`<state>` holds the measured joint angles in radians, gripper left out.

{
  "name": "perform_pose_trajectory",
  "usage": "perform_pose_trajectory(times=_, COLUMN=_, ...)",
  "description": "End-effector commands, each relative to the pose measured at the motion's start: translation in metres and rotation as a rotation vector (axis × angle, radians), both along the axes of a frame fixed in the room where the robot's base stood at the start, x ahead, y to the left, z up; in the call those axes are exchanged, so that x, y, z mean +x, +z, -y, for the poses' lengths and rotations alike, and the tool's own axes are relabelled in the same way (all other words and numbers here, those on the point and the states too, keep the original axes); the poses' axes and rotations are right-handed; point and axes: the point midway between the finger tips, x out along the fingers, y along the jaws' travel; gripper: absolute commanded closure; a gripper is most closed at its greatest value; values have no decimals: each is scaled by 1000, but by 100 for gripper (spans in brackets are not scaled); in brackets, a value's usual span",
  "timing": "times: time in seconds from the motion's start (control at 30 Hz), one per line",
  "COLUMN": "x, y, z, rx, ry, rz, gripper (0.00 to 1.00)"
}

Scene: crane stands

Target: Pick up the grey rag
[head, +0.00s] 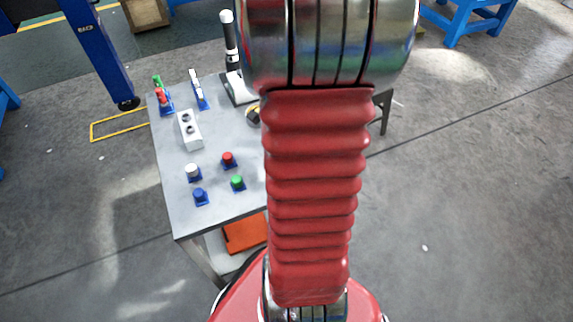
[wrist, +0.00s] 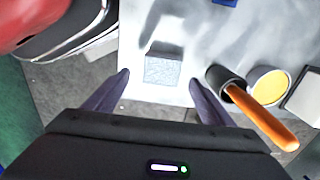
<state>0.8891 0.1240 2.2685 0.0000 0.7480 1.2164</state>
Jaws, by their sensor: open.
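The grey rag (wrist: 162,68) appears in the wrist view as a small speckled grey square block on the pale table top, near its edge. My gripper (wrist: 160,79) is open, with one dark finger to the left of the rag and one to the right. The rag lies between and slightly beyond the fingertips in the picture; I cannot tell the height gap. Nothing is held. In the head view my red arm covers part of the table, and neither the rag nor my gripper shows.
Right of the rag stand a dark cup (wrist: 226,79) with an orange handle (wrist: 262,117) leaning out, and a round container with yellow contents (wrist: 269,84). In the head view the grey table (head: 222,199) carries several coloured knobs, a white box (head: 190,130) and a black-and-white upright device (head: 230,45).

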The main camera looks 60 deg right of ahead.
Motion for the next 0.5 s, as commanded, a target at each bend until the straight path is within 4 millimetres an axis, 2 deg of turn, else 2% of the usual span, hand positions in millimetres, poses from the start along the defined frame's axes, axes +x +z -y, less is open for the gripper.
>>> perform_pose_trajectory(times=0.3, x=2, y=-37, z=0, rx=3, ry=0, rz=-3, gripper=23)
perform_pose_trajectory(times=0.5, x=2, y=-46, z=1, rx=1, ry=-1, rz=-1, gripper=23)
